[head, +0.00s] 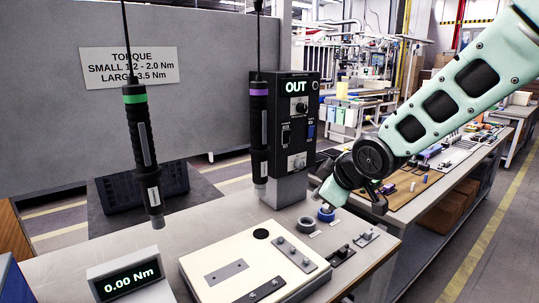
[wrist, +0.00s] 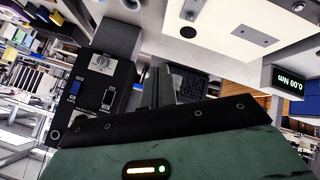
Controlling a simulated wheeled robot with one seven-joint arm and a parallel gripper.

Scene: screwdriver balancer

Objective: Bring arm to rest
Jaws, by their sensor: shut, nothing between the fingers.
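My arm (head: 455,95), mint green with dark joints, comes in from the upper right in the head view and bends down at the right of the bench. My gripper (wrist: 160,88) shows in the wrist view as grey fingers past a black plate and green body. It is shut and empty. In the head view the fingers cannot be made out clearly. A screwdriver with a green band (head: 141,145) and one with a purple band (head: 259,130) hang upright from cords, both apart from my arm.
A black control box reading OUT (head: 296,95) stands left of my arm; it also shows in the wrist view (wrist: 97,90). A cream fixture (head: 215,262), a blue ring (head: 326,214) and a grey ring (head: 306,224) are on the bench. A display (head: 130,280) reads 0.00 Nm.

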